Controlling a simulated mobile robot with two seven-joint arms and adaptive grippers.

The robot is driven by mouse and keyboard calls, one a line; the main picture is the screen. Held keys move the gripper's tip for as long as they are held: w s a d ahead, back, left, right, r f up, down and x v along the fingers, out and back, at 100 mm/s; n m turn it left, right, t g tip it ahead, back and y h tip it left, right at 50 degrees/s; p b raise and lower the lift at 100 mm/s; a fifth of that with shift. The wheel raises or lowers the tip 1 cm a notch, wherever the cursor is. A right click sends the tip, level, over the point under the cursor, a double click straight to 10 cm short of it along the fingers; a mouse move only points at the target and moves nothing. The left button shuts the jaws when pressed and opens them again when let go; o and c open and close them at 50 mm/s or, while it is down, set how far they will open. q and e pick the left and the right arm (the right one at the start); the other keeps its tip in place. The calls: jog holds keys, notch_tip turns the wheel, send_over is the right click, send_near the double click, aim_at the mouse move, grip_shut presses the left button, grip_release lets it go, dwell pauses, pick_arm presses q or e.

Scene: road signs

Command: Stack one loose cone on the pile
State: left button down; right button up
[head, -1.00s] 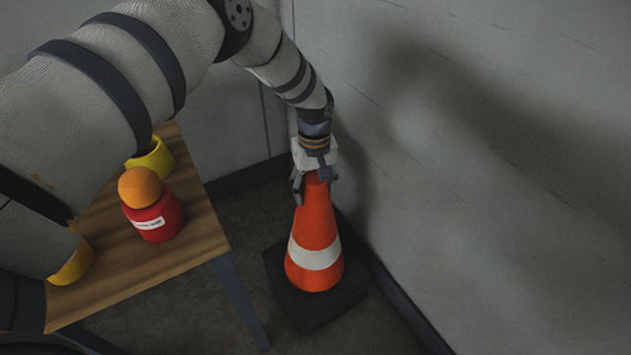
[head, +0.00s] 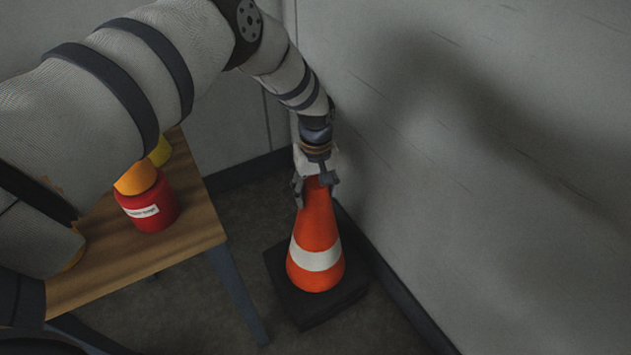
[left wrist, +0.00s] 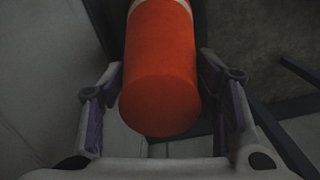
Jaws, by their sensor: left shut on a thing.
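An orange cone (head: 315,225) with a white band stands upright on a black square base (head: 322,308) on the floor near the wall. My left gripper (head: 315,181) comes down from above and is shut on the cone's top. In the left wrist view the cone's orange tip (left wrist: 160,85) lies between the two fingers (left wrist: 165,110). The base looks thick; I cannot tell whether more than one cone is stacked there. No separate cone shows. My right gripper is not in view.
A wooden table (head: 195,215) stands at the left. On it are a red jar (head: 150,208) with an orange top and yellow things partly hidden by my arm. A grey wall (head: 480,170) rises close to the cone's right. Some dark floor is bare between table and cone.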

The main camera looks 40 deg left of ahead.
pick_arm(q)
jog(key=shift+d, duration=0.1)
jog(key=shift+c, duration=2.4)
grip_release()
jog(key=shift+f, duration=0.1)
jog(key=shift+s, duration=0.1)
notch_tip(320, 180, up, 12)
jog(key=shift+r, duration=0.1)
